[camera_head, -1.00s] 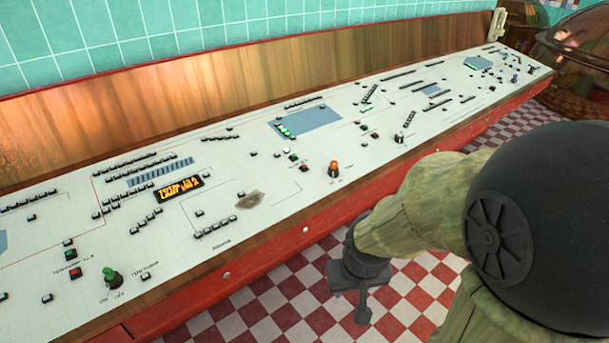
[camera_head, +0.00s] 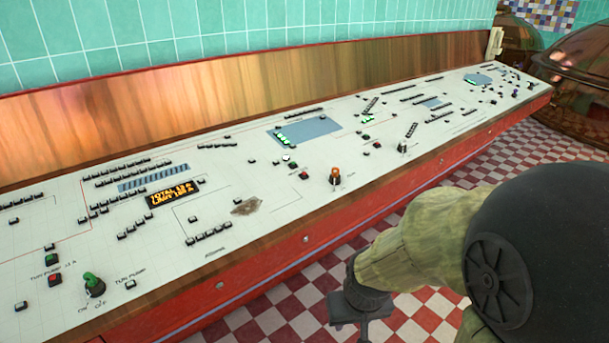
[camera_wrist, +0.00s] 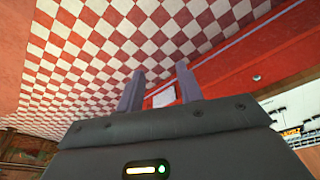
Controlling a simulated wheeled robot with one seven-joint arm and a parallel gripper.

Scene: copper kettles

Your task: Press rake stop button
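The long white control panel (camera_head: 265,185) slopes along the wall with several buttons and knobs. Part of the panel (camera_wrist: 300,112) shows there at the right edge.
A green knob (camera_head: 93,285) and an orange-topped knob (camera_head: 335,176) stand up from the panel. The red front (camera_head: 250,270) and wooden edge border it. Copper kettles (camera_head: 580,75) stand at the far right. The checkered floor (camera_head: 440,250) is clear.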

